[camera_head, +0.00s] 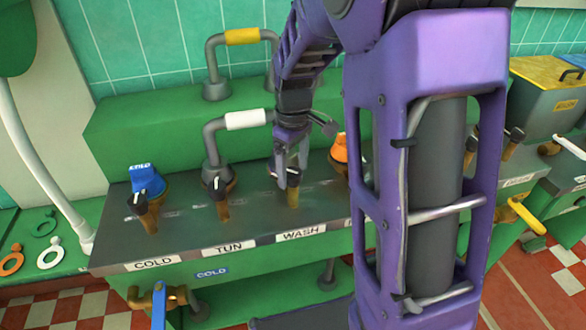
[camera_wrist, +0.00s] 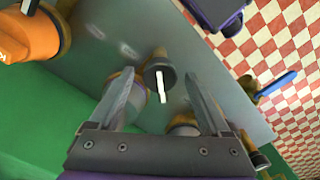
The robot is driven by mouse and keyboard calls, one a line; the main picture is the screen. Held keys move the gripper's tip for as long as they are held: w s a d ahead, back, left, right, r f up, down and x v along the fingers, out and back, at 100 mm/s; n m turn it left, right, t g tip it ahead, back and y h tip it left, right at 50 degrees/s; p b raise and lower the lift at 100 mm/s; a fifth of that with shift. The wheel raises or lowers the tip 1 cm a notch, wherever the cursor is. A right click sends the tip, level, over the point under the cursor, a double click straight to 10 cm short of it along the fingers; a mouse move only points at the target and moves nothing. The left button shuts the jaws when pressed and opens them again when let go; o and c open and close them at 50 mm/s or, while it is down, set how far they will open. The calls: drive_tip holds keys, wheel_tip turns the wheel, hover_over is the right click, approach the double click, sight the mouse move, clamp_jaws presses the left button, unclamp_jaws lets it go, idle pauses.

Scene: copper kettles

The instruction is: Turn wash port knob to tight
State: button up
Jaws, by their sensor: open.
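The wash port knob (camera_head: 293,196) stands on the grey panel behind the WASH label (camera_head: 301,234), with a dark cap and a brass-coloured base. In the wrist view the knob (camera_wrist: 152,75) shows a white pointer line across its dark cap. My gripper (camera_head: 291,168) is open and points down over this knob. In the wrist view my gripper's fingertips (camera_wrist: 159,76) lie on either side of the knob, with gaps visible; whether either touches it I cannot tell. In the head view the fingers partly hide the knob's cap. No tight marking is readable.
The TUN knob (camera_head: 219,184) and COLD knob (camera_head: 144,202) stand left of it on the panel. An orange fitting (camera_head: 340,148) is close on the right, partly behind my arm. A grey pipe with a white sleeve (camera_head: 248,119) rises behind. A blue-handled tap (camera_head: 158,304) is below.

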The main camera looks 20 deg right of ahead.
drive_tip(key=shift+c, duration=0.3)
clamp_jaws()
drive_tip(key=shift+m, duration=0.4)
drive_tip(key=m+p, duration=0.2)
drive_tip(key=m, duration=0.1)
drive_tip(key=shift+r+m, duration=0.1)
drive_tip(key=shift+m, duration=0.3)
drive_tip(key=m+p, duration=0.2)
drive_tip(key=m, duration=0.3)
drive_tip(key=shift+w+m, duration=0.1)
drive_tip(key=shift+m, duration=0.2)
drive_tip(key=shift+o, duration=0.3)
unclamp_jaws()
